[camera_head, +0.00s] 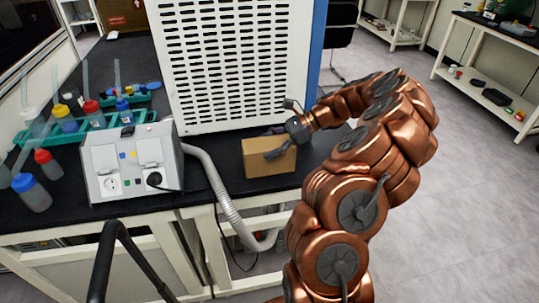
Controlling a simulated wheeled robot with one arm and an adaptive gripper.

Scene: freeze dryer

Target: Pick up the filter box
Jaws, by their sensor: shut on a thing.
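The filter box (268,162) is a tan cardboard box near the front edge of the black bench top, in front of the perforated white cabinet. My gripper (278,141) reaches it from the right and is shut on it, with one dark finger across its front face and another at its back upper edge. The box looks upright. I cannot tell whether its underside touches the bench.
The freeze dryer cabinet (235,62) stands close behind the box. A white socket unit (133,162) and a grey corrugated hose (212,185) are to the left. Bottles in green racks (88,130) stand farther left. The floor (460,170) at right is clear.

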